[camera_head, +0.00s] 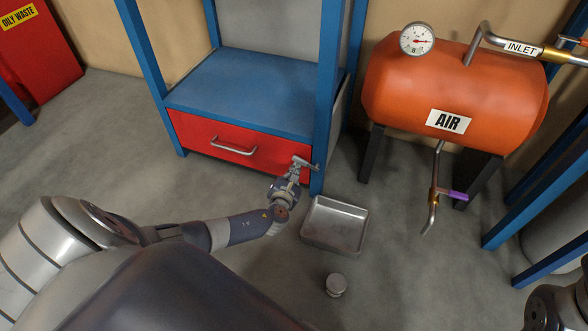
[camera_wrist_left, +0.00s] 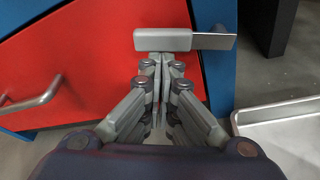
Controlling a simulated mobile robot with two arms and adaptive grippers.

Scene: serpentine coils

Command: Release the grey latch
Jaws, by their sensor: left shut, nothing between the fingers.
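The grey latch (camera_head: 307,164) is a small flat bar at the right end of the red drawer front (camera_head: 225,143), against the blue frame post. In the left wrist view the latch (camera_wrist_left: 185,40) lies level across the drawer's edge, its right end over the blue post. My left gripper (camera_head: 295,171) is at the latch. In the left wrist view its fingertips (camera_wrist_left: 164,62) are together, empty, just below the latch's left half. I cannot tell whether they touch it. My right gripper is not in view; only a dark part of my right arm shows at the lower right.
The drawer has a metal handle (camera_head: 233,147). A metal tray (camera_head: 335,225) lies on the floor right of my left gripper, with a small grey cylinder (camera_head: 336,285) nearer me. An orange air tank (camera_head: 455,90) with a purple-handled valve (camera_head: 452,195) stands at the right.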

